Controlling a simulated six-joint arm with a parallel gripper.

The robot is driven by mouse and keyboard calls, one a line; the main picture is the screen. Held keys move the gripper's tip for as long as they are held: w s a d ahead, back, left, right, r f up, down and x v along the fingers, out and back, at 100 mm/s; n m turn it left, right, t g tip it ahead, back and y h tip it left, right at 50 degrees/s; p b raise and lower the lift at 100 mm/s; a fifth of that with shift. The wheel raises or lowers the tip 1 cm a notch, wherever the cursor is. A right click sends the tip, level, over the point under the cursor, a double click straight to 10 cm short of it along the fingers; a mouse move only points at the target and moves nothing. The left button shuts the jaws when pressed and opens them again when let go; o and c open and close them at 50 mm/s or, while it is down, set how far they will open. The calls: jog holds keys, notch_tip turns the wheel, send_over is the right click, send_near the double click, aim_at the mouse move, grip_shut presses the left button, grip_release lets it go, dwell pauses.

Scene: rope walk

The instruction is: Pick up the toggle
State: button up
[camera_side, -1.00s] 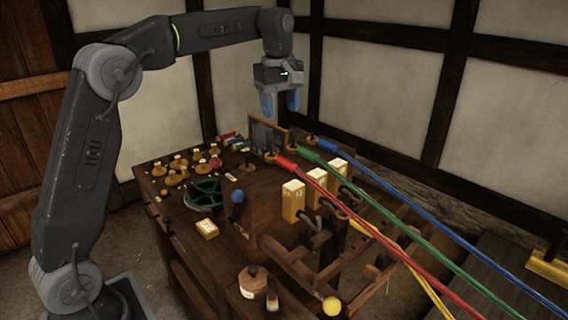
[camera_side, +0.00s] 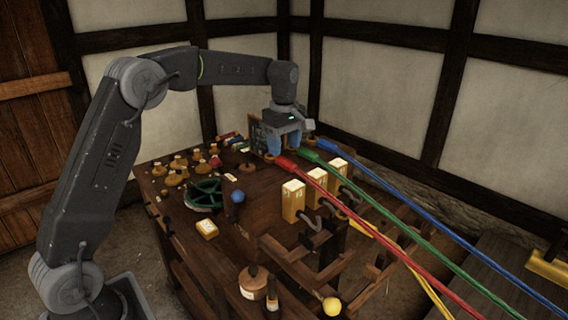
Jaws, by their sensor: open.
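My gripper (camera_side: 284,148) points down at the back of the wooden workbench, with its two blue fingers apart and nothing visible between them. It is low, close in front of the slate board (camera_side: 256,135) and just behind the red rope's end (camera_side: 287,162). Small wooden pieces on round bases stand around there, one of them (camera_side: 247,167) left of the gripper. I cannot tell which small piece is the toggle. The fingers partly hide what stands under them, and I cannot tell whether they touch anything.
Red, green (camera_side: 380,215) and blue (camera_side: 420,182) ropes stretch toward the lower right. Several yellow blocks (camera_side: 293,203) stand right of middle. A green wheel (camera_side: 203,194), a blue knob (camera_side: 238,197) and several wooden pegs (camera_side: 178,177) occupy the left. A pot (camera_side: 253,285) stands in front.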

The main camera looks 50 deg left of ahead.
aim_at(284, 159)
notch_tip(284, 159, down, 4)
jog(key=shift+s+d+f, duration=0.1)
jog(key=shift+d+f, duration=0.05)
jog(key=shift+f, duration=0.1)
jog(key=c, duration=0.9)
jog(key=shift+r, duration=0.1)
jog(key=shift+r, duration=0.55)
jog(key=r, duration=0.2)
jog(key=a+r, duration=0.1)
jog(key=shift+s+r, duration=0.35)
jog(key=s+a+r, duration=0.4)
jog(key=a, duration=0.1)
jog(key=s+a+r, duration=0.2)
jog(key=a, duration=0.1)
jog(key=shift+s+a+r, duration=0.1)
jog(key=shift+s+a, duration=0.1)
jog(key=shift+s, duration=0.05)
